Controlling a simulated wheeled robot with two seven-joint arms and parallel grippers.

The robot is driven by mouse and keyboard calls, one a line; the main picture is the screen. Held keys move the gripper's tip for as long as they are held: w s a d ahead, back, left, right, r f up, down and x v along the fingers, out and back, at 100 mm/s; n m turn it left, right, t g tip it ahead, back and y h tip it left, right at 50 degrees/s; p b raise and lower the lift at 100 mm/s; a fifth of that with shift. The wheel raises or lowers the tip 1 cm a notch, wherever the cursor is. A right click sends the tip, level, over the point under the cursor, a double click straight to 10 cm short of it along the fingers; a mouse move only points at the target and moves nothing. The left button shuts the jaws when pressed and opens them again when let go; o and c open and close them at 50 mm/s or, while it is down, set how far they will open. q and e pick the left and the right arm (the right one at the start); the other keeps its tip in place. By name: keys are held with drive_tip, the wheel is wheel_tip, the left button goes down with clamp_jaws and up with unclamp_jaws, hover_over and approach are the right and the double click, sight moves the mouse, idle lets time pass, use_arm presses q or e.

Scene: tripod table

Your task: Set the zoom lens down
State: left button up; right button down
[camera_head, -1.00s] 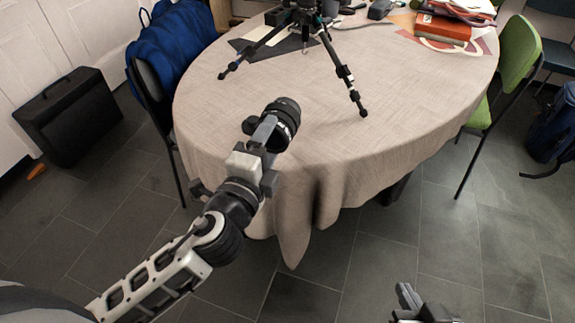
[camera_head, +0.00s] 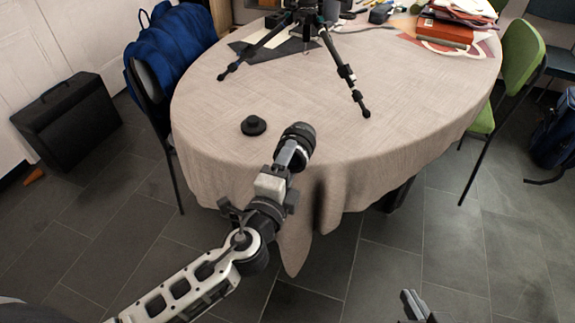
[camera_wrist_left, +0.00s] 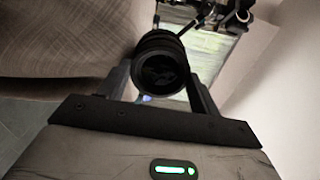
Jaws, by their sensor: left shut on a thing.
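My left gripper (camera_head: 290,153) is shut on the black zoom lens (camera_head: 299,133), holding it at the near edge of the round table (camera_head: 220,90). In the left wrist view the lens (camera_wrist_left: 160,50) sits between the two fingers (camera_wrist_left: 162,82), its dark open end towards the camera. I cannot tell whether the lens touches the cloth. A small black round piece with a raised knob (camera_head: 253,126) lies on the tabletop left of the lens. My right gripper (camera_head: 412,303) shows only partly at the bottom edge, empty and away from the table; its opening is unclear.
A black tripod (camera_head: 345,72) stands on the far part of the table, one leg reaching towards the middle. A red-orange box (camera_head: 444,33) with papers lies far right.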

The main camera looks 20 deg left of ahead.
use_arm(q)
drive_tip(key=shift+s+f+b, duration=0.1)
drive_tip(key=shift+f+b, duration=0.5)
drive_tip(key=shift+f, duration=0.05)
drive_tip(key=o, duration=1)
drive_tip(key=shift+f, duration=0.2)
drive_tip(key=shift+o, duration=0.2)
drive_tip(key=shift+r, duration=0.1)
drive_tip(key=shift+r, duration=0.1)
